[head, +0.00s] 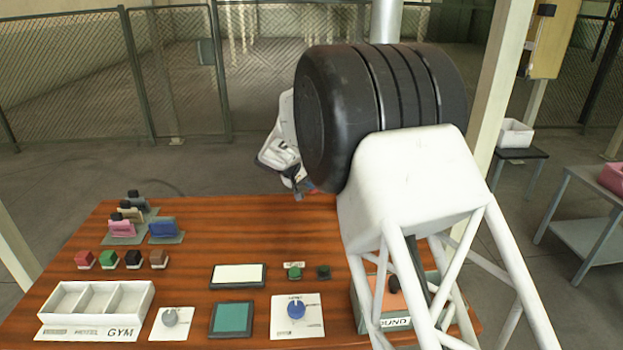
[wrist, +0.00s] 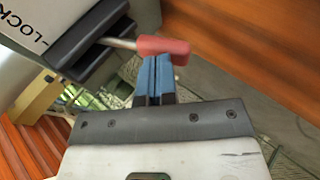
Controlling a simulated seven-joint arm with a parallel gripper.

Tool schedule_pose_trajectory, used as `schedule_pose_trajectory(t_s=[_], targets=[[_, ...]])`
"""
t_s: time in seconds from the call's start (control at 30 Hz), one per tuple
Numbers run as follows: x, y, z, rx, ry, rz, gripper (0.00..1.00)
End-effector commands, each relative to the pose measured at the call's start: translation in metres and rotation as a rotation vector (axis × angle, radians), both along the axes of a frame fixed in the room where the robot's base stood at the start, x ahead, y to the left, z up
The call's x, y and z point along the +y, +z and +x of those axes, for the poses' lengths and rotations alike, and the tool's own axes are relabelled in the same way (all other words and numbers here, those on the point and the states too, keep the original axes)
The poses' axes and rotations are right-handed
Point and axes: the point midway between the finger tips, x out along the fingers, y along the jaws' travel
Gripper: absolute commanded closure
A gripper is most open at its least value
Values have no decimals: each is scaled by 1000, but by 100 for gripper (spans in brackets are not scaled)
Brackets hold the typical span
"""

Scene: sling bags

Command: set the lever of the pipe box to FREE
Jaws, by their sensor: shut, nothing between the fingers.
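The lever of the pipe box shows in the wrist view as a metal rod with a red handle (wrist: 163,47), coming out of a dark slotted block (wrist: 95,45). The pale panel (wrist: 45,18) beside it carries the word LOCK; no FREE marking is visible. My gripper (wrist: 152,62) is shut and empty, with its blue fingertips right at the red handle; I cannot tell whether they touch. In the head view my gripper (head: 299,190) is low over the table's far edge, with a bit of red (head: 310,187) beside it. My arm hides most of the box there.
The wooden table (head: 200,275) holds small bags on stands (head: 125,225), several coloured blocks (head: 108,259), a white GYM tray (head: 97,305), a grey dial (head: 170,318), a blue dial (head: 296,308) and a teal pad (head: 232,318). An orange-topped box (head: 365,290) is partly behind my arm.

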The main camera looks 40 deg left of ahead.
Motion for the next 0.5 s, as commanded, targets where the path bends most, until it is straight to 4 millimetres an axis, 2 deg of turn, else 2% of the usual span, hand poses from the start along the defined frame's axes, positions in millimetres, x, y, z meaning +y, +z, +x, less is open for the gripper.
schedule_pose_trajectory(t_s=[0.5], targets=[[-1, -19, 2, -39, 0, -40, 100]])
